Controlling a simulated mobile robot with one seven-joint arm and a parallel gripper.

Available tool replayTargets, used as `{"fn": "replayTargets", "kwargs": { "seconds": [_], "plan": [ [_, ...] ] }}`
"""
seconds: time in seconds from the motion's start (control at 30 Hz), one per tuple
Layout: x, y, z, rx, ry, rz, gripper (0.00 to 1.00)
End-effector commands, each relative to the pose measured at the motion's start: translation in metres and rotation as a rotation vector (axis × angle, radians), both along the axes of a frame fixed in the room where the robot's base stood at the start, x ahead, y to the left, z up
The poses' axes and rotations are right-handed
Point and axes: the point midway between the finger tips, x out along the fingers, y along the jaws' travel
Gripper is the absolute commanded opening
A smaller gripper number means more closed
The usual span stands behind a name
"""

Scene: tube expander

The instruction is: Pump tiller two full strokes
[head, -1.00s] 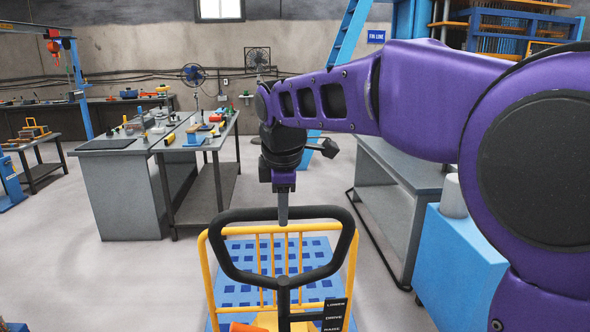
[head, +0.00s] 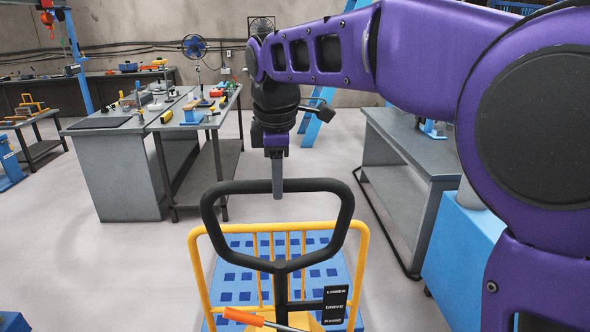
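The tiller (head: 280,266) is a black loop handle on a central shaft, standing in front of me at the lower middle of the head view. A small black plate (head: 335,303) beside its shaft reads LOWER, DRIVE and RAISE. My gripper (head: 277,190) points down at the top bar of the loop, with its tip overlapping the bar in the picture. I cannot tell whether it touches the bar. The fingers show edge-on as one grey strip, so their opening is hidden.
A yellow rail frame (head: 196,262) and a blue checkered platform (head: 232,283) lie behind the tiller. An orange-handled tool (head: 243,317) is at the bottom. Grey workbenches stand left (head: 120,165) and right (head: 412,150), with a blue cabinet (head: 455,255) at right.

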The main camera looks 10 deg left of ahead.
Motion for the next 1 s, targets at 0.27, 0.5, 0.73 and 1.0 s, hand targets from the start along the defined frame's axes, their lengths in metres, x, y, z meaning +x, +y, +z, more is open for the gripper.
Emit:
{"fn": "replayTargets", "kwargs": {
  "seconds": [0.27, 0.5, 0.73, 1.0],
  "plan": [
    [-0.002, -0.002, -0.006, -0.009, 0.014, -0.001, 0.64],
    [-0.002, -0.001, -0.004, -0.007, 0.011, -0.001, 0.64],
    [-0.004, -0.002, 0.008, -0.005, 0.008, -0.001, 0.64],
    [-0.006, -0.002, 0.018, -0.005, 0.009, -0.001, 0.64]
  ]
}}
